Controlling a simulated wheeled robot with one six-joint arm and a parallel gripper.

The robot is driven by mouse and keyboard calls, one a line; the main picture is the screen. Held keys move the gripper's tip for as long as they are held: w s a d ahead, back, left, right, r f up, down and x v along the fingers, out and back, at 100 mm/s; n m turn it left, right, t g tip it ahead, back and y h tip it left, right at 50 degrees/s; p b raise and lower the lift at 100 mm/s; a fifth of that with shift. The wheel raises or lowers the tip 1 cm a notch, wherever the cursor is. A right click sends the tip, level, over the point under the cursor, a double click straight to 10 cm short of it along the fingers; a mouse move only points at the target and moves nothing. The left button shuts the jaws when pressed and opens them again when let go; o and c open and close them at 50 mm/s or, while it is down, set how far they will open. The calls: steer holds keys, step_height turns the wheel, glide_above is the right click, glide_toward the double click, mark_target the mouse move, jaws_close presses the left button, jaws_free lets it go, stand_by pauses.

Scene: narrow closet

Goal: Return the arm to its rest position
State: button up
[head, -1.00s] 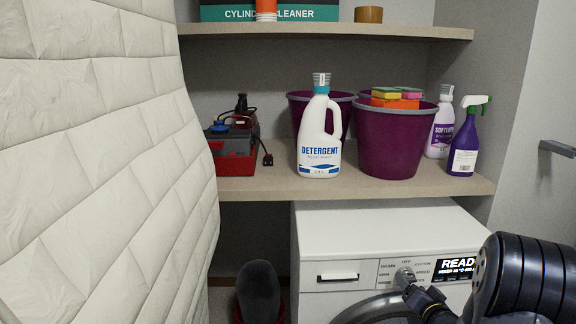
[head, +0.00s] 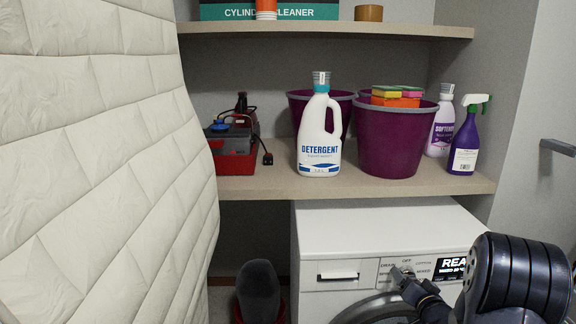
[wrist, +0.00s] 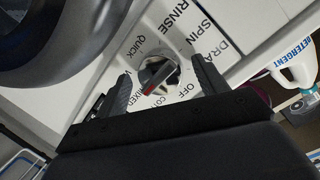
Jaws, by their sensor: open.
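My gripper (head: 409,280) is at the lower right of the head view, in front of the white washing machine (head: 385,232). In the wrist view my gripper (wrist: 158,84) is open, its two fingers apart on either side of the round program dial (wrist: 158,75). The dial has a red pointer and printed labels around it, such as QUICK, RINSE, SPIN and OFF. I cannot tell whether the fingers touch the dial. In the head view the gripper hides most of the dial. My dark arm fills the lower right corner.
A shelf (head: 270,187) above the machine holds a detergent bottle (head: 320,145), purple buckets (head: 400,150), a spray bottle (head: 465,150) and a red toolbox (head: 233,160). A quilted mattress (head: 110,150) stands at the left. A handle (head: 558,147) juts from the right wall.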

steer(key=shift+s+a+f+n+t+h+b, duration=0.1)
steer(key=shift+s+n+t+h+b, duration=0.4)
steer(key=shift+n+b, duration=2.4)
steer(key=shift+s+a+f+n+t+h+b, duration=0.2)
steer(key=shift+n+h+b, duration=0.45)
steer(key=shift+n+b, duration=2.25)
steer(key=shift+s+r+n+t+h+b, duration=0.1)
steer(key=shift+s+n+t+h+b, duration=0.3)
steer(key=shift+n+b, duration=2.5)
steer(key=shift+m+b, duration=0.9)
